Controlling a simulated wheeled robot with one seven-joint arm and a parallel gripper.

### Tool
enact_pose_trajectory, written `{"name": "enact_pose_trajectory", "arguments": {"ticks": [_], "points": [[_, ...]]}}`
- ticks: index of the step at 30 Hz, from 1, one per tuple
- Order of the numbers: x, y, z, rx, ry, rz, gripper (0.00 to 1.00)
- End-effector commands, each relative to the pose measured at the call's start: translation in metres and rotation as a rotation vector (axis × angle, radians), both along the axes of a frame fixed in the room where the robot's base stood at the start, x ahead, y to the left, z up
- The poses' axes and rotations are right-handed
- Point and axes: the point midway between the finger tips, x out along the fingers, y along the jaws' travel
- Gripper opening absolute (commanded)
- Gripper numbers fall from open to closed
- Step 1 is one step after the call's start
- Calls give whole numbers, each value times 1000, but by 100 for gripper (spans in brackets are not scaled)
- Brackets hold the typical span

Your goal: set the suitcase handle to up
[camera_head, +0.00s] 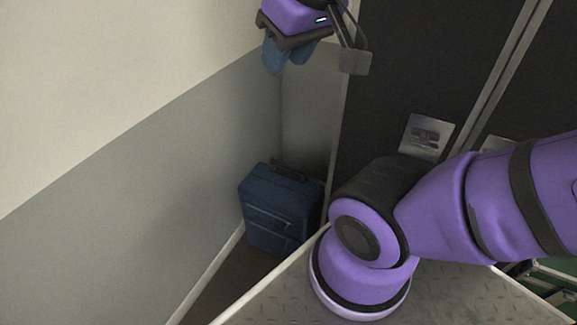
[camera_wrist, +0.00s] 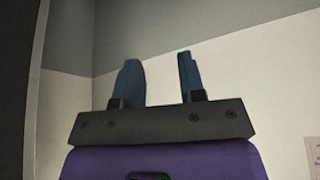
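A dark blue suitcase (camera_head: 278,207) stands upright on the floor in the corner, in the head view. Its black handle (camera_head: 290,171) lies low along the top of the case. My gripper (camera_head: 284,68) is high above the suitcase, near the top of the head view, and well apart from it. In the wrist view my gripper (camera_wrist: 161,75) shows two blue fingers with a clear gap between them and nothing in it. The suitcase does not show in the wrist view.
A two-tone wall (camera_head: 130,170) runs along the left, close to the suitcase. Dark panels (camera_head: 410,60) with a metal plate (camera_head: 427,137) stand on the right. A grey patterned surface with a pale edge (camera_head: 265,287) lies in front of the suitcase. Air above the suitcase is free.

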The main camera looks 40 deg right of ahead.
Motion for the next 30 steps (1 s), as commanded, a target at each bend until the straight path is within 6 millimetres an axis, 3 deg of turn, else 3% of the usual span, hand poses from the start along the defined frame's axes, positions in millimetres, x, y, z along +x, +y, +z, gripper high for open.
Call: {"name": "enact_pose_trajectory", "arguments": {"ticks": [1,3,7,11,20,30], "points": [[0,0,0,0,0,0,37],[0,0,0,0,0,0,50],[10,-2,3,0,11,5,50],[37,-6,8,-2,41,19,50],[125,-31,8,-1,119,66,50],[226,-77,-25,7,199,116,50]]}}
